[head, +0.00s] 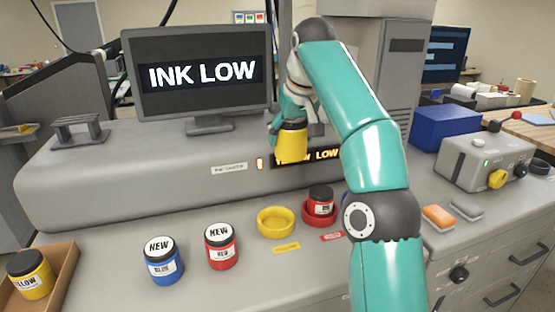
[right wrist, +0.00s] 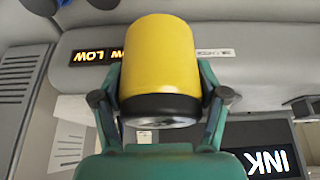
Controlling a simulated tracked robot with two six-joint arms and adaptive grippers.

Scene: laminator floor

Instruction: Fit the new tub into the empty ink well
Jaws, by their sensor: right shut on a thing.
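My right gripper (head: 292,112) is shut on a yellow tub (head: 292,142) and holds it in the air in front of the long grey machine housing. The right wrist view shows the tub (right wrist: 160,62) between the two fingers of the gripper (right wrist: 163,105), with its black lid end nearest the palm. The empty ink well is a yellow ring (head: 276,232) on the grey counter, below and slightly left of the held tub. My left gripper is not in view.
Beside the yellow well, a red well (head: 322,222) holds a red tub (head: 320,199). New blue (head: 163,262) and red (head: 221,247) tubs stand left of it. A brown tray (head: 63,285) at far left holds another yellow tub (head: 30,275). A monitor (head: 200,75) reads INK LOW.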

